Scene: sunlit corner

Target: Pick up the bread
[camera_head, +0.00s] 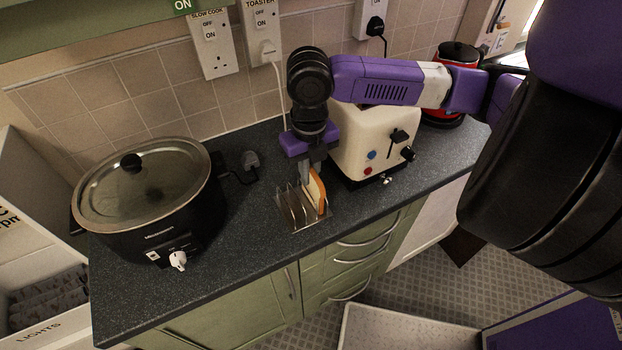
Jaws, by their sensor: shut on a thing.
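A slice of bread (317,191) with a brown crust stands upright at the right end of a metal toast rack (290,213) on the dark counter. My gripper (308,176) reaches down from above, its fingers at the upper left part of the slice. It is shut on the bread. The fingertips are small here, and the lower part of the slice is partly hidden by the rack.
A cream toaster (362,145) stands close behind and right of the rack. A black slow cooker (150,205) with a glass lid stands at left. A red kettle (447,85) is at the back right. Bare counter (225,270) lies left of the rack.

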